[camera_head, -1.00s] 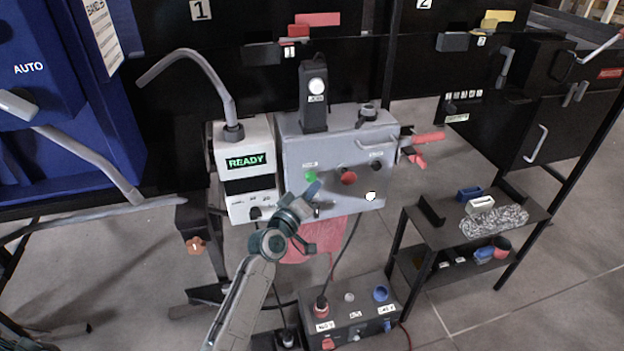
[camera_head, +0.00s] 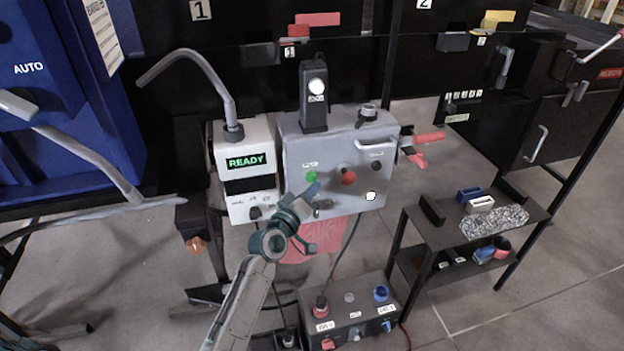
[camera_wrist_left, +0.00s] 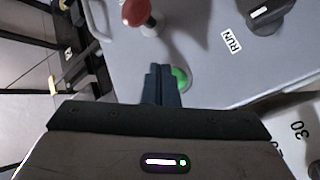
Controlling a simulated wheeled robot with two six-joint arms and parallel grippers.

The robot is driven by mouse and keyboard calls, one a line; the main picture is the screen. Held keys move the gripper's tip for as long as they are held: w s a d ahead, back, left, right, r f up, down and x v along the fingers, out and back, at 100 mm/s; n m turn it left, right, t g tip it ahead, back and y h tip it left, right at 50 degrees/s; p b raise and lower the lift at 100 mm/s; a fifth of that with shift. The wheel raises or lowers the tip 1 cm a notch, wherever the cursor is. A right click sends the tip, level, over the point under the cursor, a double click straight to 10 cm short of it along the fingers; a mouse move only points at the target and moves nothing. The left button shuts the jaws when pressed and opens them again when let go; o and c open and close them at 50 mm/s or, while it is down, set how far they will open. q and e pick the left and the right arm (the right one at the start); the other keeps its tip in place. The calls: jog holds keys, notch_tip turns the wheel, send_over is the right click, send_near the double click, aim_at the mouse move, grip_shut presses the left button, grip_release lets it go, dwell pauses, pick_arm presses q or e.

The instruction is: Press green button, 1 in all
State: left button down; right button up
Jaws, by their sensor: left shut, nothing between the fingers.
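The green button (camera_head: 311,177) is on the front of a grey control box (camera_head: 340,150), left of a red knob (camera_head: 348,177). My left gripper (camera_head: 314,188) is shut and empty, its fingertips just below the green button in the head view. In the left wrist view the green button (camera_wrist_left: 181,78) shows right beside the shut fingertips (camera_wrist_left: 160,70), partly hidden by them. I cannot tell whether the fingers touch it. The red knob also shows in the left wrist view (camera_wrist_left: 136,12). My right gripper is not in view.
A white unit with a READY display (camera_head: 246,161) stands at the box's left. A black knob (camera_head: 377,166) is at its right. A lower box (camera_head: 350,320) with knobs and a cable sits below. A dark shelf (camera_head: 450,232) stands to the right.

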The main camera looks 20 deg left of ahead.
pick_arm(q)
jog(key=shift+w, duration=0.1)
dwell(0.3)
jog(key=shift+w+a, duration=0.25)
jog(key=shift+w, duration=0.05)
jog(key=shift+w+a+b, duration=0.25)
jog(key=shift+w+b, duration=0.1)
dwell(0.8)
jog(key=shift+s+d, duration=0.5)
jog(key=shift+s, duration=0.25)
jog(key=shift+d+p, duration=0.1)
jog(key=shift+p, duration=0.2)
